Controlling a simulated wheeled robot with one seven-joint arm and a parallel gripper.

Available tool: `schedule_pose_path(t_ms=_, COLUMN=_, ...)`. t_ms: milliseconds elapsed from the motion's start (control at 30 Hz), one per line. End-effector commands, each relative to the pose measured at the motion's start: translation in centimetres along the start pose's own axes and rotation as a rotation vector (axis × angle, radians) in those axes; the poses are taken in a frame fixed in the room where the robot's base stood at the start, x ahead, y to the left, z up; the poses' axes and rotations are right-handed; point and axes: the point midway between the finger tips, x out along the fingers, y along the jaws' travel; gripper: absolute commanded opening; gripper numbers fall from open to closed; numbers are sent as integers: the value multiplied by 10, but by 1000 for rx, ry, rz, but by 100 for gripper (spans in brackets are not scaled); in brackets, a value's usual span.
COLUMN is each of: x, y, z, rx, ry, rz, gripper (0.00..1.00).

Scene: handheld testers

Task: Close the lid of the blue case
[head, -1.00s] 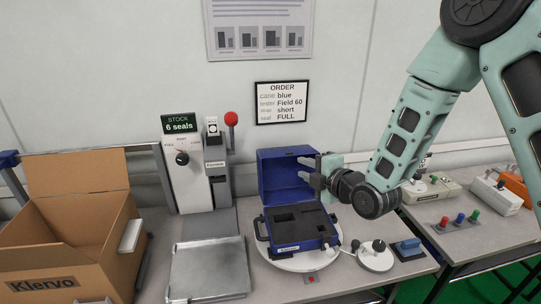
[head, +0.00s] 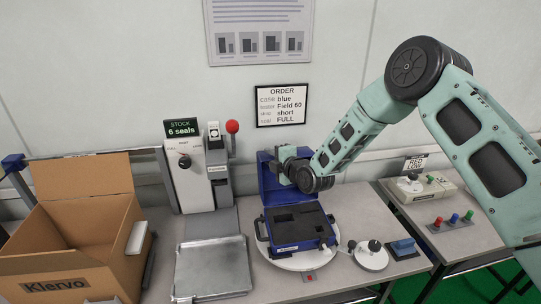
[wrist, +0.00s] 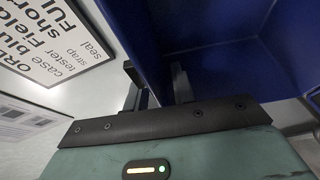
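The blue case (head: 297,231) stands open on a white round plate, with dark foam in its base. Its lid (head: 268,182) stands upright at the back; part of it is hidden behind my gripper. My gripper (head: 284,163) is at the upper right of the lid. In the wrist view the blue lid (wrist: 225,80) fills the right side. There the two dark fingers of my gripper (wrist: 156,88) lie on either side of the lid's edge, with a gap between them. Whether they touch the lid cannot be made out.
A sealing machine with a red knob (head: 232,127) and a metal tray (head: 211,268) stand left of the case. An open carton (head: 82,235) is at the far left. A round white device (head: 371,256) and a blue block (head: 403,248) sit right of the case. The wall is close behind.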

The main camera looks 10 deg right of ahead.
Motion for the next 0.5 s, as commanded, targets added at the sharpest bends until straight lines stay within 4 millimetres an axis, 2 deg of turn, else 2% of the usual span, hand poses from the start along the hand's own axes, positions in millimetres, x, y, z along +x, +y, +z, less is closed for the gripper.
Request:
schedule_pose_path(t_ms=367, x=5, y=0, z=0, rx=0, ry=0, rz=0, gripper=25)
schedule_pose_path(t_ms=433, x=5, y=0, z=0, rx=0, ry=0, rz=0, gripper=6)
schedule_pose_path(t_ms=467, x=5, y=0, z=0, rx=0, ry=0, rz=0, gripper=0)
schedule_pose_path(t_ms=500, x=5, y=0, z=0, rx=0, ry=0, rz=0, gripper=0)
